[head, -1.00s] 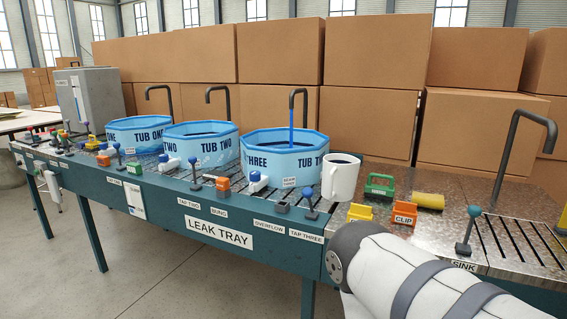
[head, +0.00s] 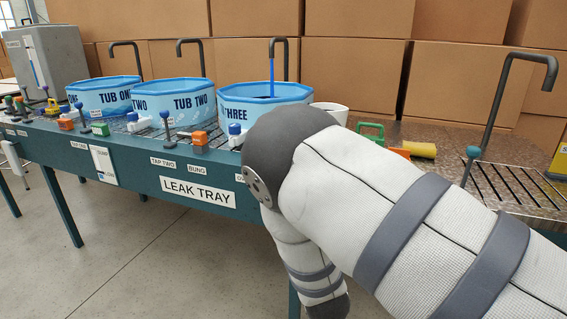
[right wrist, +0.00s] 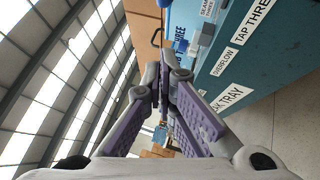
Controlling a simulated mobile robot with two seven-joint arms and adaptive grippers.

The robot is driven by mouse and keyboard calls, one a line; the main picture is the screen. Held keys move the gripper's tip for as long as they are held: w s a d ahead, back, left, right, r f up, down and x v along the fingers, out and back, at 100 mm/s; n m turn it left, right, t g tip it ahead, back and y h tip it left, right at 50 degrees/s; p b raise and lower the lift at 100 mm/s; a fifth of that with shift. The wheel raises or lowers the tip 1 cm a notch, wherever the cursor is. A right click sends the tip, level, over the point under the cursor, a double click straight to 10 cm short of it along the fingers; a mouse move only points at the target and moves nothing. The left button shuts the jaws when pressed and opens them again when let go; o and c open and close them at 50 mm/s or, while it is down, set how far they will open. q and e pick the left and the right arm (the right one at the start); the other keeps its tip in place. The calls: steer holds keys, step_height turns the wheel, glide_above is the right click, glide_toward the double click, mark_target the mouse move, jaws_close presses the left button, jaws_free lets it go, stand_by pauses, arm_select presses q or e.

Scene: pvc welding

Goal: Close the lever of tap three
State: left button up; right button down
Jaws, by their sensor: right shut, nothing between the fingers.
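Tub three (head: 250,108), a blue octagonal tub, stands on the tray with a blue stream (head: 271,78) falling into it from a dark spout. The lever of tap three is hidden behind my right arm in the head view. In the right wrist view the TAP THREE label (right wrist: 252,22) is on the teal front edge, with grey and blue fittings beside it; I cannot tell which is the lever. My right gripper (right wrist: 166,73) is shut and empty, near the tray's front edge. It is out of sight in the head view. My left gripper is not in view.
A white mug (head: 330,112) stands partly behind my arm. Tub two (head: 190,110) and tub one (head: 105,95) are to the left. A yellow cylinder (head: 419,149) and the sink lever (head: 469,165) are to the right. Cardboard boxes (head: 355,75) line the back.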

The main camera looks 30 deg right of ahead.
steer(key=d+x, duration=0.2)
steer(key=x, duration=1)
steer(key=shift+s+d+r, duration=0.25)
steer(key=shift+d+r, duration=0.05)
steer(key=shift+d, duration=0.15)
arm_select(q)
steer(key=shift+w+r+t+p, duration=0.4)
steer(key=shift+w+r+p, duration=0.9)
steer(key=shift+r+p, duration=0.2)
arm_select(e)
steer(key=shift+w+d+r+m+g, duration=0.5)
steer(key=shift+w+d+r+g, duration=0.25)
steer(key=shift+d+r, duration=0.25)
steer(key=shift+w+d+r+m+g, duration=0.5)
steer(key=shift+w+d+r+g, duration=0.15)
steer(key=shift+w+d+r, duration=0.3)
steer(key=shift+s+r, duration=0.1)
